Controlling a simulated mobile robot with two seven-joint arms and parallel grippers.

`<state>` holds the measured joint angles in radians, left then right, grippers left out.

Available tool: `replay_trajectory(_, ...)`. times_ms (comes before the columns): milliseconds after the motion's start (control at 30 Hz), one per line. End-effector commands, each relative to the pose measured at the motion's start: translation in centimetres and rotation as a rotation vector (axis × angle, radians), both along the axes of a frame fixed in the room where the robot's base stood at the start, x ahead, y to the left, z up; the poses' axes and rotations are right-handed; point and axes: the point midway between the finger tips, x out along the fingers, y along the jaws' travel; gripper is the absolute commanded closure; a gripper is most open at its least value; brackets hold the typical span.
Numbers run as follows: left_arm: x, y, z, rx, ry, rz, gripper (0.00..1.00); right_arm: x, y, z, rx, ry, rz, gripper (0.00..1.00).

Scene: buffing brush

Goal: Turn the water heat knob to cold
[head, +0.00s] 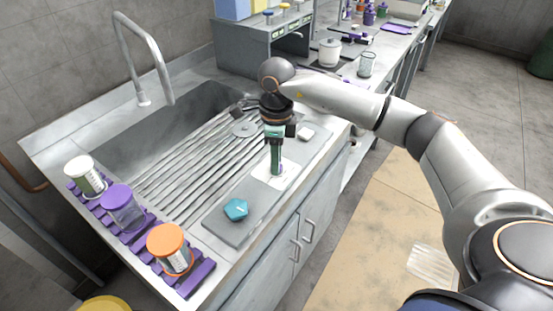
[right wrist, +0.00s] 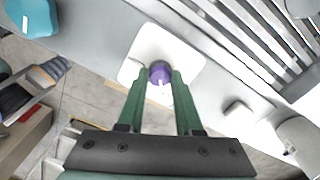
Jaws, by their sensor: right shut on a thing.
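A small purple knob (right wrist: 160,72) with a white mark sits on a white square plate (right wrist: 183,48), which also shows in the head view (head: 262,174) on the counter's grey front panel. My right gripper (right wrist: 157,75) points down over the plate, and its green fingers are shut on the purple knob. In the head view the right gripper (head: 276,172) hides most of this knob. A teal five-sided knob (head: 236,209) is nearer on the same panel, and a small white block-like knob (head: 306,134) is farther along. I cannot read any heat label. My left gripper is not in view.
A metal sink (head: 200,105) with a ribbed drainboard and a tall faucet (head: 150,60) lies left of the panel. A purple rack (head: 197,278) with lidded jars stands at the front left. A white lidded pot (head: 330,52) and a glass (head: 366,64) stand farther back.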

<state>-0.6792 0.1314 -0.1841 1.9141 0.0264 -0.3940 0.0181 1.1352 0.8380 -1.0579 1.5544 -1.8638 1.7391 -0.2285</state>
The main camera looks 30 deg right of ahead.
Motion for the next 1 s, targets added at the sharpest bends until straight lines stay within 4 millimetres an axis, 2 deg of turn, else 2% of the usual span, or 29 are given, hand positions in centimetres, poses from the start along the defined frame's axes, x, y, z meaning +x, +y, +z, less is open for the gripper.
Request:
replay_trajectory(267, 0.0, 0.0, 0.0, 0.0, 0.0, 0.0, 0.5, 0.1, 0.0, 0.1, 0.0, -0.003, 0.002, 1.0)
replay_trajectory(300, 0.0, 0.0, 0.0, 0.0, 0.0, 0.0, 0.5, 0.1, 0.0, 0.1, 0.0, -0.003, 0.002, 0.64)
replay_trajectory(533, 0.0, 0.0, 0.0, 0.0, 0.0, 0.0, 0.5, 0.0, 0.0, 0.1, 0.0, -0.001, 0.001, 0.38)
replay_trajectory(833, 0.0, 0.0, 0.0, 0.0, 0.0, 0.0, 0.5, 0.0, 0.0, 0.2, 0.0, -0.001, 0.0, 0.36)
replay_trajectory(1000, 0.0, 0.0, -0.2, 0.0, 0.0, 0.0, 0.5, 0.1, 0.0, 2.2, 0.001, -0.006, 0.0, 0.36)
